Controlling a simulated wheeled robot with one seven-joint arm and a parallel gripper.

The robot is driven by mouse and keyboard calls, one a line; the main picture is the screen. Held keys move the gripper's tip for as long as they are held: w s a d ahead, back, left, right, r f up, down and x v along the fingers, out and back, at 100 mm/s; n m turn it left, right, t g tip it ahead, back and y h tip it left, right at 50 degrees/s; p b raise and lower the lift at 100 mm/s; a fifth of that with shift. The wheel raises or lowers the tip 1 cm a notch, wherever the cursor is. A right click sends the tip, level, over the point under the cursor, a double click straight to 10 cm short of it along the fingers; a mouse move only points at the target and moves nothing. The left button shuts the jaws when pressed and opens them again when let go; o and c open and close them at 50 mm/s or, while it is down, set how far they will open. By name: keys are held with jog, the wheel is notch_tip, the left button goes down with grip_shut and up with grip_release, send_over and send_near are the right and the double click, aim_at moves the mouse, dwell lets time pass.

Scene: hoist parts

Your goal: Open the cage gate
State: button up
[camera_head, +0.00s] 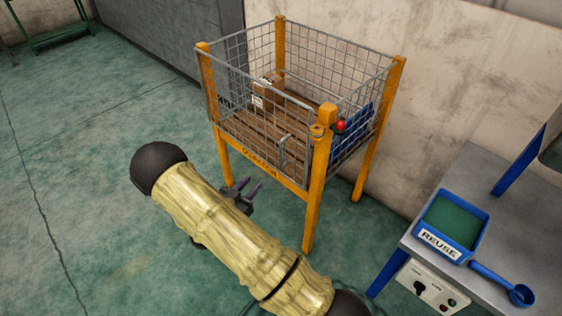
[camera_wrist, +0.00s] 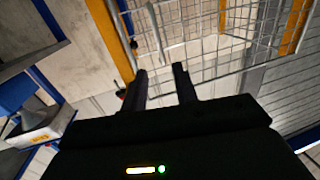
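The cage (camera_head: 276,175) has orange posts, grey wire mesh walls and a slatted wooden floor. Its gate (camera_head: 255,105) is the front mesh panel with a grey vertical handle (camera_head: 283,152), and it looks shut against the front right post (camera_head: 322,170). An orange latch piece (camera_head: 318,131) sits on that post, with a red knob (camera_head: 340,125) just right of it. My gripper (camera_head: 248,189) is in front of and below the gate, apart from it. In the wrist view my gripper (camera_wrist: 160,80) has its fingers apart with nothing between them; mesh and an orange post (camera_wrist: 108,40) show beyond.
A cardboard box (camera_head: 265,95) and a blue item (camera_head: 350,128) are inside the cage. A grey bench (camera_head: 505,210) at right holds a blue REUSE tray (camera_head: 452,223) and a blue scoop (camera_head: 505,285). Green floor (camera_head: 75,180) left of the cage is clear.

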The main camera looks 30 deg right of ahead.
jog(key=shift+s, duration=0.2)
jog(key=shift+d, duration=0.1)
send_over(281, 165)
jog(key=shift+w+d, duration=0.2)
jog(key=shift+w, duration=0.1)
dwell(0.4)
jog(key=shift+c, duration=0.4)
grip_shut()
